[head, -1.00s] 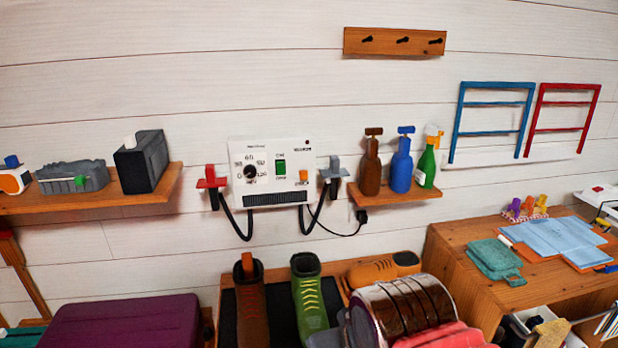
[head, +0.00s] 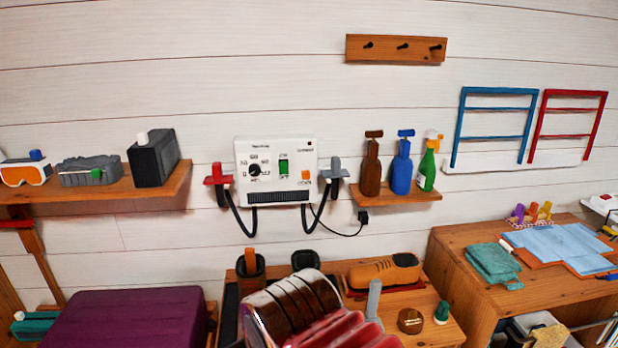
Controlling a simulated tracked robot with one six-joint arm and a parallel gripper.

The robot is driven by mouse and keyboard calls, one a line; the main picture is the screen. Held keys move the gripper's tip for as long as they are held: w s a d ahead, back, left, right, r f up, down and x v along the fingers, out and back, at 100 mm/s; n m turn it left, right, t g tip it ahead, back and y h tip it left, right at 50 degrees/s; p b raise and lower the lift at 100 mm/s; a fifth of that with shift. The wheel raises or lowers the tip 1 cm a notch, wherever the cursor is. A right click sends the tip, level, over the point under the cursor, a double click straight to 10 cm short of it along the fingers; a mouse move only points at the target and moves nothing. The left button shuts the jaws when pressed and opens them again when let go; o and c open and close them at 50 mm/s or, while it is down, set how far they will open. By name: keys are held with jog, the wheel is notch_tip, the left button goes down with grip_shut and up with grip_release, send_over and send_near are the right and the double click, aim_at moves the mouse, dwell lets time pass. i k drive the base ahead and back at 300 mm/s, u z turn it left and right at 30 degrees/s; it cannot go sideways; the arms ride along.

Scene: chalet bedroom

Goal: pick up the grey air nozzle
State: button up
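The grey air nozzle (head: 336,172) sits in a holder at the right side of a white wall-mounted dryer box (head: 276,158). A black hose (head: 318,215) loops down from it toward the box. A red nozzle (head: 218,178) sits in the same way on the box's left side, with its own hose. My arm shows as a glossy brown link and red parts at the bottom middle, below and apart from the grey nozzle. I cannot make out my gripper's fingers.
A shelf (head: 150,192) with goggles and a dark box is at left; a small shelf (head: 395,197) with spray bottles is right of the nozzle. Below are boots (head: 250,265), an orange shoe (head: 383,270) and a purple case (head: 135,318). The wall around the nozzle is mostly clear.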

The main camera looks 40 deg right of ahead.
aim_at(335, 172)
jog(key=u, duration=0.85)
jog(key=k, duration=0.5)
jog(key=z, duration=1.75)
jog(key=i, duration=0.95)
jog(key=z, duration=0.05)
